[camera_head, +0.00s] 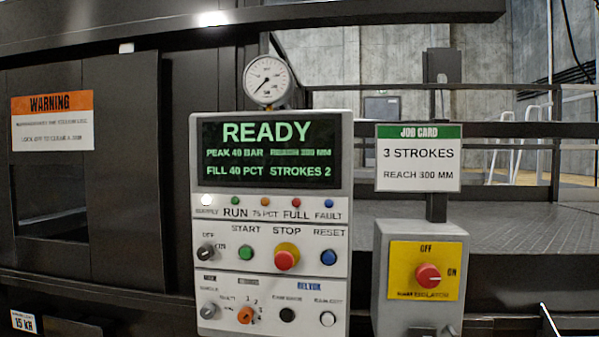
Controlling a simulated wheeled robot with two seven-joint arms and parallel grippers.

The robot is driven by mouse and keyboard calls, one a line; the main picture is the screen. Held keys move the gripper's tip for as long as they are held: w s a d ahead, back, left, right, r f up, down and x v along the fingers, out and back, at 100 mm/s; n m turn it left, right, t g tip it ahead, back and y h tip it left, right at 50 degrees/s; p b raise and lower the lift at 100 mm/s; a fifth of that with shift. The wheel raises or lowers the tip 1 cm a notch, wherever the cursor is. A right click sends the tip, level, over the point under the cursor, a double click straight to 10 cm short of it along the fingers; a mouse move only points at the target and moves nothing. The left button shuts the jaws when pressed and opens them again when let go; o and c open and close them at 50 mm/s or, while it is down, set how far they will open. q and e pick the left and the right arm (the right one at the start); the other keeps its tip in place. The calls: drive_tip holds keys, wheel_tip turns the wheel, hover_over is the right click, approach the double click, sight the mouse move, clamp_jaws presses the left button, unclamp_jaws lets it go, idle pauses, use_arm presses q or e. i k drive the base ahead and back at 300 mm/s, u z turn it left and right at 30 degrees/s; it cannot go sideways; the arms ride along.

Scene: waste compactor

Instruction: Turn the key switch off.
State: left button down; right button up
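The key switch (206,252) is a small dark round switch at the left of the control panel (340,215), with OFF printed above it and ON to its upper right. It is too small to tell for sure which mark it points at. Nothing covers it. The screen (270,150) above reads READY in green, with FILL 40 PCT and STROKES 2. The white supply lamp (207,200) looks bright. Neither of my grippers can be made out in the head view.
Beside the key switch are a green start button (245,253), a red stop button (286,257) and a blue reset button (328,257). A lower row holds more knobs, one orange (245,315). A red isolator knob (428,275) and job card (418,165) stand right.

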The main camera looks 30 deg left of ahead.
sight(204, 253)
drive_tip(key=z, duration=0.55)
drive_tip(key=k, duration=0.45)
drive_tip(key=u, duration=0.65)
